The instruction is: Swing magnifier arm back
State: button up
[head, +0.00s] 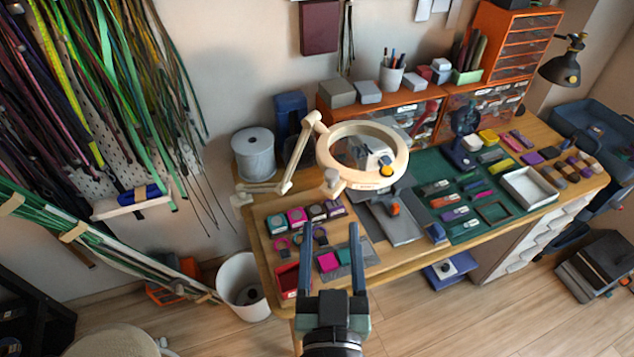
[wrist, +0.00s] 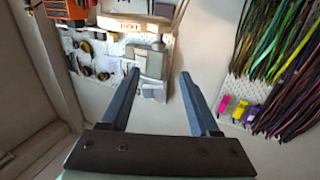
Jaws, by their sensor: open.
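The magnifier is a cream ring lamp (head: 334,157) on a jointed cream arm (head: 299,150). The arm rises from the left edge of the workbench, bends at an upper joint and holds the ring above the middle of the bench. A small knob-like part hangs at the ring's lower left. My gripper (head: 340,240) is open and empty, with two dark blue fingers pointing forward over the front left of the bench. It is below and in front of the ring, apart from it. In the wrist view the open fingers (wrist: 160,85) also hold nothing.
The wooden workbench (head: 480,228) carries a green mat (head: 433,163), a white tray (head: 529,188) and several small coloured items. A grey spool (head: 253,154) stands at the back left. Hanging cords (head: 110,80) fill the left wall. A white bin (head: 240,283) stands on the floor.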

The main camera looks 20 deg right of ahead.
aim_at(332, 180)
jog(key=p+x, duration=0.1)
jog(key=x, duration=0.3)
jog(key=p+x, duration=0.1)
jog(key=x, duration=0.3)
jog(key=f+p+x, duration=0.1)
jog(key=x, duration=0.4)
jog(key=shift+d+p, duration=0.15)
jog(key=shift+p, duration=0.2)
jog(key=shift+s, duration=0.1)
grip_shut()
dwell(0.9)
